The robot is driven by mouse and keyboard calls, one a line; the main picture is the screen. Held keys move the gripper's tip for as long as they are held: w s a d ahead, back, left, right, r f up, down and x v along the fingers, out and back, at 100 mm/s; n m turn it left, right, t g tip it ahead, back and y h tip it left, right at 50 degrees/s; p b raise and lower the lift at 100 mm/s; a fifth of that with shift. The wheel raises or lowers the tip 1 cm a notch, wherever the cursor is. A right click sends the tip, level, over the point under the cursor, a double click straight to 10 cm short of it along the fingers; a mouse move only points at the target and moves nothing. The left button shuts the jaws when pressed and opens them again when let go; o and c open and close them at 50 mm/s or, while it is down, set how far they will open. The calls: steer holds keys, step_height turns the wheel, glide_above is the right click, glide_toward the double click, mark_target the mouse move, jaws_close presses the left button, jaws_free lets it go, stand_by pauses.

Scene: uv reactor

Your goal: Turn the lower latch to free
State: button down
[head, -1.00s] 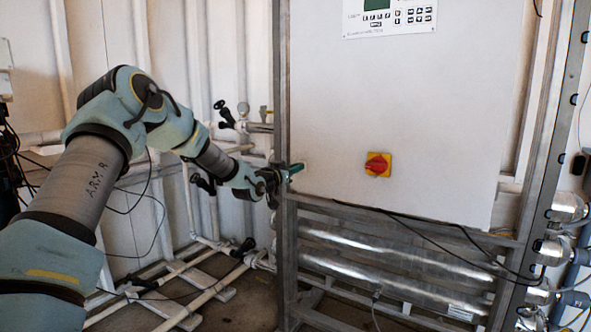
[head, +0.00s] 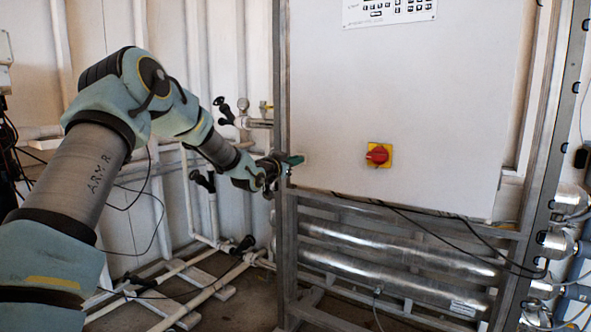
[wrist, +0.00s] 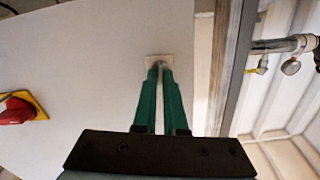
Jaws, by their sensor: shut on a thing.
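The lower latch (wrist: 159,58) is a small part on a pale square plate near the cabinet's edge in the wrist view. My gripper (wrist: 159,70) has its two green fingers closed together on it, and the fingertips hide most of the latch. The latch's turn angle cannot be made out. In the head view my gripper (head: 295,160) meets the lower left edge of the white cabinet door (head: 400,90) from the left.
A red rotary switch on a yellow plate (head: 378,155) sits on the door, right of my gripper. A grey metal frame post (head: 283,240) stands below the gripper. Steel tubes (head: 390,265) lie under the cabinet. Pipes with black-handled valves (head: 225,110) stand at left.

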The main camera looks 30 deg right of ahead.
steer(key=shift+s+f+m+b, duration=0.1)
steer(key=shift+m+b, duration=3.7)
steer(key=shift+b, duration=0.5)
steer(key=shift+s+f+m+b, duration=0.1)
steer(key=shift+m+b, duration=3.7)
steer(key=shift+b, duration=0.5)
steer(key=shift+w, duration=0.1)
steer(key=c, duration=1)
jaws_free()
steer(key=v, duration=1)
steer(key=shift+s+a+b, duration=0.2)
steer(key=shift+a+b, duration=0.15)
